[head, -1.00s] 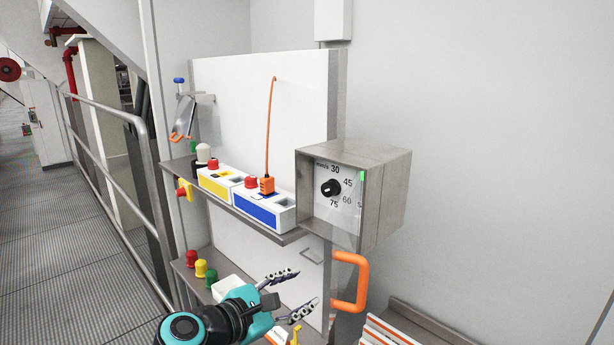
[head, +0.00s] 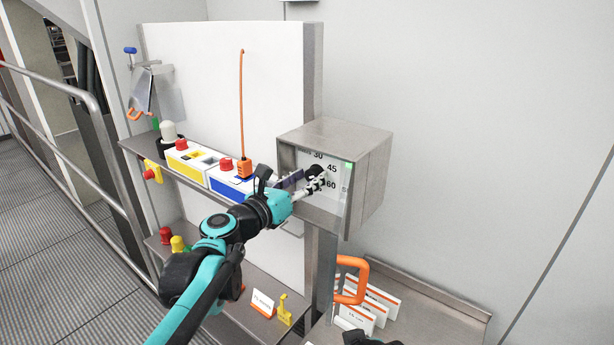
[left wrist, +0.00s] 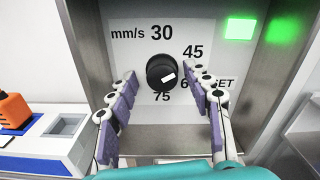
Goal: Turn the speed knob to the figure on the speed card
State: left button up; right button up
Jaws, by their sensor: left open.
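The black speed knob (left wrist: 161,71) sits in the recessed face of a grey box (head: 370,170). Its white mark sits on the lower right of the knob, toward the 60. The dial reads 30, 45, 60 and 75 mm/s. My left gripper (head: 308,182) is open in front of the dial, one finger left and one right of the knob; I cannot tell if they touch it. A small white card (head: 263,303) stands on the lower shelf; I cannot read its print surely.
A green light (left wrist: 239,28) glows at the dial's upper right. Yellow (head: 190,158) and blue (head: 228,184) boxes stand on the shelf to the left. An orange handle (head: 352,282) sticks out below the grey box. Several cards (head: 375,300) stand at the lower right.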

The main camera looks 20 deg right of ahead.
pick_arm(q)
jog(key=shift+s+d, duration=0.15)
grip_shut()
